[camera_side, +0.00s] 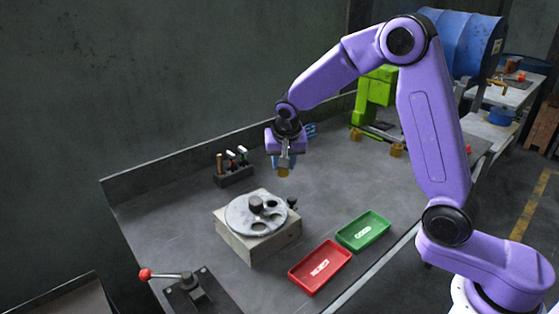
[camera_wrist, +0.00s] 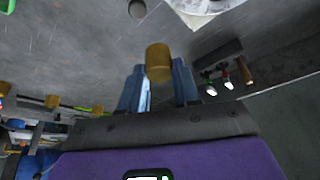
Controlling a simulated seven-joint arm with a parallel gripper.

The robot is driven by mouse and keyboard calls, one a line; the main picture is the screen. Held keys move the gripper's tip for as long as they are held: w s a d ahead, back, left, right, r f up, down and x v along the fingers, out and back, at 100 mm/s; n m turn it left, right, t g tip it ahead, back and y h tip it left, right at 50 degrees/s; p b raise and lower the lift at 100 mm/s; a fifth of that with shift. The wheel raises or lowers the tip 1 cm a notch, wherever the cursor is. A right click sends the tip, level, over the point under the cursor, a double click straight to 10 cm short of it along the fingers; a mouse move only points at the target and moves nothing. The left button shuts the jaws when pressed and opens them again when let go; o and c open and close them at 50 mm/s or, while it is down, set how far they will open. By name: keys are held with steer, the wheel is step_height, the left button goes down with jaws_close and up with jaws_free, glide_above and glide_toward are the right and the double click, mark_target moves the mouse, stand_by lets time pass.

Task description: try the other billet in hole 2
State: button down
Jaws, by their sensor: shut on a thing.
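My gripper (camera_side: 285,163) is shut on a brass-coloured billet (camera_side: 283,173), held upright in the air above and behind the round plate. The wrist view shows the billet (camera_wrist: 158,62) between the two blue-grey fingers (camera_wrist: 158,70). The grey round plate (camera_side: 238,219) has several holes and a dark central knob, and sits on a square block (camera_side: 258,246). I cannot read any hole numbers, so I cannot tell which is hole 2. Other brass-coloured pieces stand at the back right, one (camera_side: 356,134) farther back and one (camera_side: 397,150) nearer.
A red tray (camera_side: 298,280) and a green tray (camera_side: 343,237), both with white labels, lie right of the block. A tool rack (camera_side: 234,177) stands behind it. A red-knobbed lever (camera_side: 170,275) is at front left. A green machine (camera_side: 373,98) stands at the back.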

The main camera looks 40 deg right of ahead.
steer(key=s+a+m+g+h, duration=0.1)
steer(key=s+a+m, duration=0.1)
steer(key=a+m, duration=0.2)
steer(key=m, duration=0.1)
glide_above(275, 201)
steer(key=a, duration=0.2)
steer(key=shift+h, duration=0.3)
steer(key=shift+s+f, duration=0.2)
steer(key=shift+f, duration=0.8)
steer(key=shift+s+f, duration=0.2)
steer(key=shift+f, duration=0.8)
steer(key=shift+f, duration=0.6)
steer(key=c, duration=0.7)
jaws_free()
steer(key=shift+c, duration=0.2)
